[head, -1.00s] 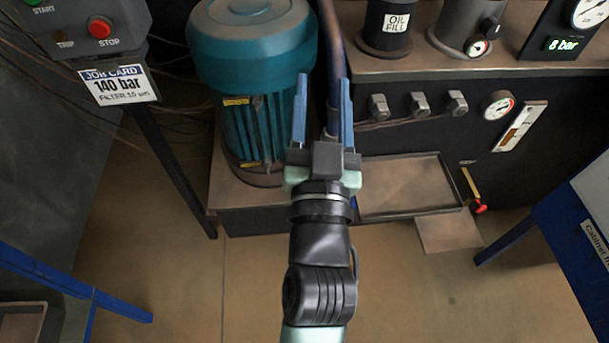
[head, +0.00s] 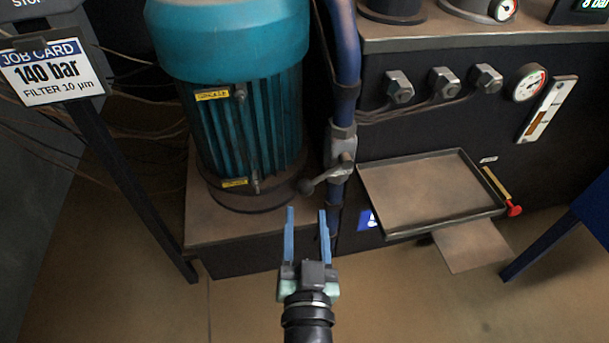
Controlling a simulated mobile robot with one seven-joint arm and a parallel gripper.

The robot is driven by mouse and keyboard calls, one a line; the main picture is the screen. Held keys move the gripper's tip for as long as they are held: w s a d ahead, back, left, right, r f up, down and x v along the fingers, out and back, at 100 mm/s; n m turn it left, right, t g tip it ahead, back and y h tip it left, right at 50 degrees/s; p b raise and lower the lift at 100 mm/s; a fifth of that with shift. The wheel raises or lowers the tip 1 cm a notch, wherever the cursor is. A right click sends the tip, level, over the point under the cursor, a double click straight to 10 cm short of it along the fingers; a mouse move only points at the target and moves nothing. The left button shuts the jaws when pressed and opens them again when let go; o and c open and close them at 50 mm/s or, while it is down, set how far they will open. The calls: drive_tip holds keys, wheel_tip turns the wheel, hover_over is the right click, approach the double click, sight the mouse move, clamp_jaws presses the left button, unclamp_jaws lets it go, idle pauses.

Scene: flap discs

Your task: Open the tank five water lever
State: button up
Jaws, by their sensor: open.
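A grey valve with a lever (head: 325,177) sits on the blue vertical pipe (head: 346,60) between the motor and the tank. Its handle slants down and left, ending in a dark round knob. A yellow lever with a red end (head: 503,192) is low on the dark tank (head: 440,125), right of the tray. No readable mark shows which one is tank five's water lever. My gripper (head: 307,211) is open and empty, its two blue fingers pointing up in the picture, just below the knob of the grey lever. I cannot tell its distance in depth.
The teal motor (head: 235,110) stands left of the pipe on a brown base. A shallow tray (head: 484,218) juts out from the tank at right. A job card (head: 50,72) hangs on a post at left. The floor in front is clear.

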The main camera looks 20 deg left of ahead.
sight(323, 177)
drive_tip(key=b+x, duration=0.2)
drive_tip(key=x, duration=0.8)
drive_tip(key=shift+w, duration=0.25)
drive_tip(key=shift+a, duration=0.1)
drive_tip(key=shift+c, duration=0.2)
clamp_jaws()
idle(0.8)
